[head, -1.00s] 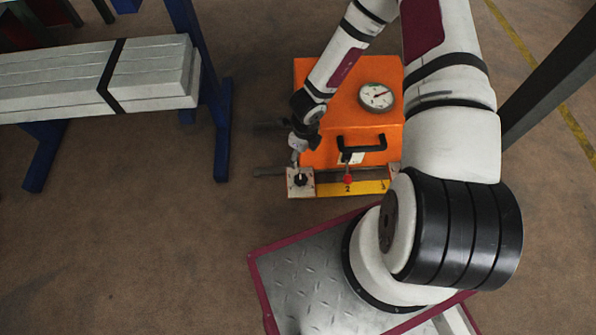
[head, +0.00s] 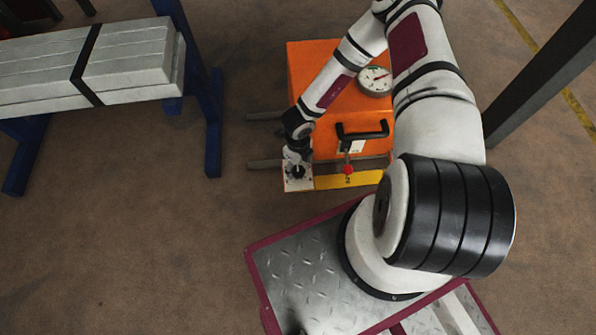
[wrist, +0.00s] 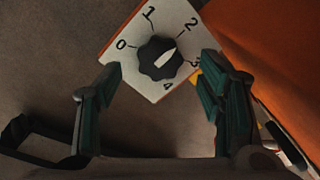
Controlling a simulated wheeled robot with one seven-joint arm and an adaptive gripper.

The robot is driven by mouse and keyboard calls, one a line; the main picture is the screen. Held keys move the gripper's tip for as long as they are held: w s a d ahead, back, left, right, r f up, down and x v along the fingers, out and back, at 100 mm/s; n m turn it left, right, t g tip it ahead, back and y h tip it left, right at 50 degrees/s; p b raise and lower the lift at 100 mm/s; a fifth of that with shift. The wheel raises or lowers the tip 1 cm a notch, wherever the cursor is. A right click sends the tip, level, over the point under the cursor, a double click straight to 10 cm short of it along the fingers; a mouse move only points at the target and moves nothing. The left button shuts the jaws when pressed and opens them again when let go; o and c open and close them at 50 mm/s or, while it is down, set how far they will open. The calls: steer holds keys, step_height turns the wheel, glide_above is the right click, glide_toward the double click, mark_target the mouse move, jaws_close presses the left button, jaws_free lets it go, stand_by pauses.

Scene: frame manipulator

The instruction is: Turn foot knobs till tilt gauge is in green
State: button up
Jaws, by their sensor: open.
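In the wrist view, a black knob (wrist: 160,58) sits on a white dial plate (wrist: 143,28) marked 0 to 4. Its pale pointer aims between 2 and 3. My gripper (wrist: 163,85) is open, with a finger on each side below the knob, apart from it. In the head view my gripper (head: 297,166) is over the plate at the front left corner of the orange machine (head: 310,75). The tilt gauge (head: 374,80) is a round white dial on top of the machine, with a red needle and a green mark; the reading is too small to tell.
A black handle (head: 362,133) and a red-knobbed lever (head: 347,169) stand right of the plate, by a yellow strip (head: 330,182). A blue rack (head: 210,120) with strapped grey beams (head: 125,60) stands left. A dark post (head: 540,80) rises at right. Brown floor between is clear.

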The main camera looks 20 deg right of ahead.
mark_target(298, 172)
steer(key=shift+f+b, duration=0.5)
steer(key=shift+f, duration=0.95)
steer(key=c, duration=1.1)
steer(key=shift+c, duration=0.2)
